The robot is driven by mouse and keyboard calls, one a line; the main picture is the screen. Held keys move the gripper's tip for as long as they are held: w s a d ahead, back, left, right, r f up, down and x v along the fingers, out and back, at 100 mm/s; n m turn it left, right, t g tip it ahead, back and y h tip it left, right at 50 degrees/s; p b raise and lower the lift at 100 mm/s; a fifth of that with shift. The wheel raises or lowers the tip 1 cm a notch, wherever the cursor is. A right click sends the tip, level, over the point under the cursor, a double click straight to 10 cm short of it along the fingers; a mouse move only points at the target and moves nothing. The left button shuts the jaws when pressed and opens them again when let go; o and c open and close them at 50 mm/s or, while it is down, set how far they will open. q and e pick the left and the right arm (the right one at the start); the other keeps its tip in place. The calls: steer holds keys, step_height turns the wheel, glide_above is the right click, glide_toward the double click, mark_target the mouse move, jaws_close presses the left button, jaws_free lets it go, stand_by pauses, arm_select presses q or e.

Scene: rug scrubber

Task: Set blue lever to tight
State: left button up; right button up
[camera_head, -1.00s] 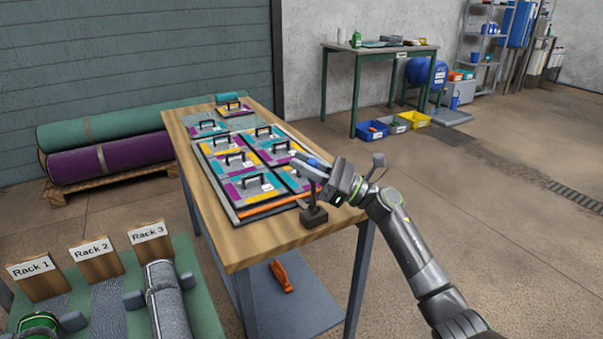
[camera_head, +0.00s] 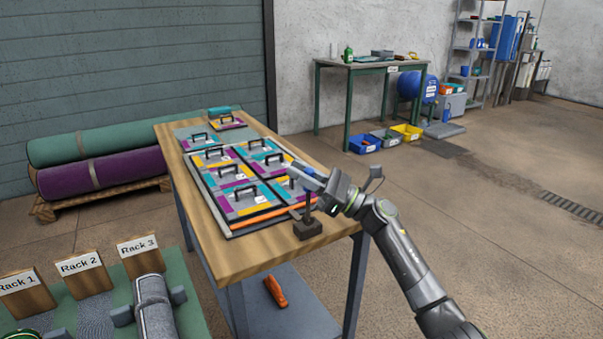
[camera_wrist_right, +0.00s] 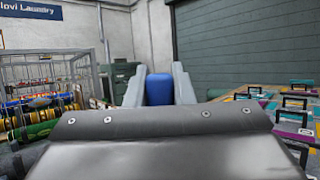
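The blue lever stands at the near right corner of the wooden worktable (camera_head: 240,262), on a dark block base (camera_head: 307,228) with a thin upright stem. Its blue grip (camera_head: 309,169) shows at my right gripper (camera_head: 306,174) in the head view. In the right wrist view the blue grip (camera_wrist_right: 159,89) fills the gap between the two grey fingers (camera_wrist_right: 159,84), with no clear space on either side. The lower stem is hidden in that view. No tight marking can be read.
A framed panel (camera_head: 232,233) with several handled, coloured tiles lies on the worktable beside the lever. Rolled rugs (camera_head: 100,175) lie on a pallet at the left. Rack signs (camera_head: 82,264) stand at the lower left. Open floor (camera_head: 480,240) lies to the right.

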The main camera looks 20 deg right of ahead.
steer(key=o, duration=0.4)
steer(key=shift+s+d+f, duration=0.1)
steer(key=shift+d+f, duration=0.05)
arm_select(q)
steer(key=shift+w+d+r+t+h+b, duration=0.15)
steer(key=shift+w+r+t+b, duration=0.15)
steer(key=shift+r+b, duration=0.25)
steer(key=shift+w+d+r+t+h+b, duration=0.15)
steer(key=shift+w+r+t+b, duration=0.1)
steer(key=shift+r+b, duration=0.25)
steer(key=shift+w+d+r+t+b, duration=0.15)
steer(key=shift+w+r+t+b, duration=0.2)
steer(key=shift+r, duration=0.3)
arm_select(e)
steer(key=shift+v, duration=8.55)
arm_select(q)
steer(key=shift+s, duration=0.1)
